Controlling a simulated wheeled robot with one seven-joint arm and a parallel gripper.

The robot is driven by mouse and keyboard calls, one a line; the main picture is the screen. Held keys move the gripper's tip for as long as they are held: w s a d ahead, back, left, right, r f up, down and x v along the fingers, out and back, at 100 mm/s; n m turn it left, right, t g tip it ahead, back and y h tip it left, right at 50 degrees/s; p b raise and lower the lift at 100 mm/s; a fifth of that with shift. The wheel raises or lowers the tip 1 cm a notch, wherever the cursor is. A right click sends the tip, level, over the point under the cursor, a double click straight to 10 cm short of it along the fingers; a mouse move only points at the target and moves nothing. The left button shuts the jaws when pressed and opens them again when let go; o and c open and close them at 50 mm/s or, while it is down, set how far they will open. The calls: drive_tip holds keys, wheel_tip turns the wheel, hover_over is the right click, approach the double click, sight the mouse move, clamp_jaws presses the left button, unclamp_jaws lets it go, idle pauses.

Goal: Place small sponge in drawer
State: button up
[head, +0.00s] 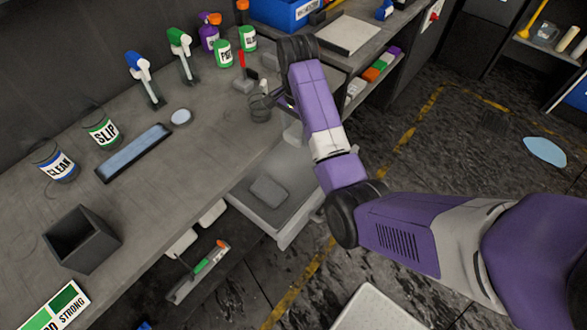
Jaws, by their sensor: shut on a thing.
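An open grey drawer (293,220) sticks out from under the workbench, near the middle of the head view. A flat dark grey block (268,191), which looks like a sponge, lies in it. My gripper (284,102) is above the bench's front edge, beyond the drawer, and mostly hidden by my own purple arm. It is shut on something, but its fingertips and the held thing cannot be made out. A small grey block (243,84) lies on the bench to its left. I cannot tell which piece is the small sponge.
A dark mesh cup (260,108) stands on the bench close to my gripper. Spray bottles (182,52), labelled tins (103,131), a long flat strip (134,153) and an open dark box (82,240) are also on the bench. The bench (190,190) is clear near its front edge.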

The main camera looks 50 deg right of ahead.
drive_tip(key=b, duration=0.3)
hover_over(295, 169)
wheel_tip(295, 169, down, 10)
drive_tip(key=shift+s+f, duration=0.1)
drive_tip(key=shift+f, duration=2.65)
drive_tip(key=shift+f, duration=0.1)
drive_tip(key=o, duration=1.2)
wheel_tip(295, 169, up, 12)
drive_tip(key=shift+r+p, duration=0.15)
drive_tip(key=shift+p, duration=0.2)
